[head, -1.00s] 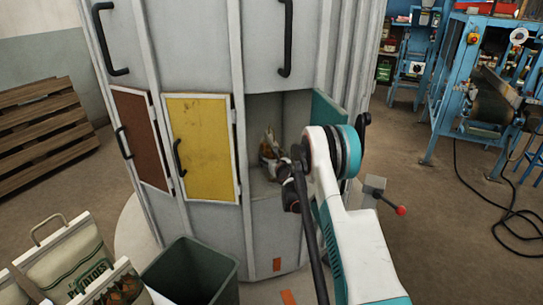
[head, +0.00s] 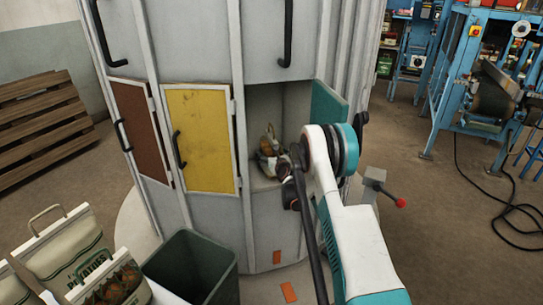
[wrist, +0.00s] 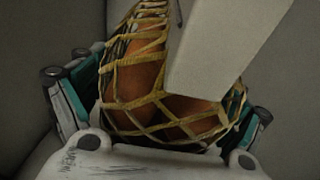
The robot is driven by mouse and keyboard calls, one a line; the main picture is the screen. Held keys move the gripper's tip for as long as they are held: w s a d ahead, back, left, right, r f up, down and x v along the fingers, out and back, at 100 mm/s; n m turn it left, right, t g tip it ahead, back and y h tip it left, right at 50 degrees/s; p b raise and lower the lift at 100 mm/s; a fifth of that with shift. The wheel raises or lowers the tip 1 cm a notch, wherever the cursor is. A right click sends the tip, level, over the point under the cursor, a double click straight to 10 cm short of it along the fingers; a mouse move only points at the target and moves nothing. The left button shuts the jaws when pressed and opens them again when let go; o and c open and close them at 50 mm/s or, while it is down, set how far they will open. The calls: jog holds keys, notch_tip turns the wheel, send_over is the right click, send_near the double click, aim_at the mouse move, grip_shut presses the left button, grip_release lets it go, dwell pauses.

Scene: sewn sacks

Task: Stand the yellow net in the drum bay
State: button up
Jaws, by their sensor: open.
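The yellow net (head: 267,145) is a yellow mesh sack with brown-orange contents and stands in the open drum bay (head: 294,107) of the grey cabinet. In the wrist view the net (wrist: 140,85) fills the middle, roughly upright, with a pale blank tag (wrist: 220,50) hanging over its right part. My gripper (wrist: 168,95) is open, with one teal and dark finger on each side of the net's lower part. Whether the fingers touch the net cannot be told. In the head view my arm hides part of the bay's right side.
A teal door (head: 328,105) stands open at the bay's right edge. The yellow door (head: 202,138) and brown door (head: 142,133) are shut. A dark green bin (head: 190,268) and printed sacks (head: 65,250) stand at lower left. A red-knobbed lever (head: 400,202) is right of the drum.

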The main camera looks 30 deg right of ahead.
jog(key=p+v, duration=0.3)
jog(key=v, duration=0.9)
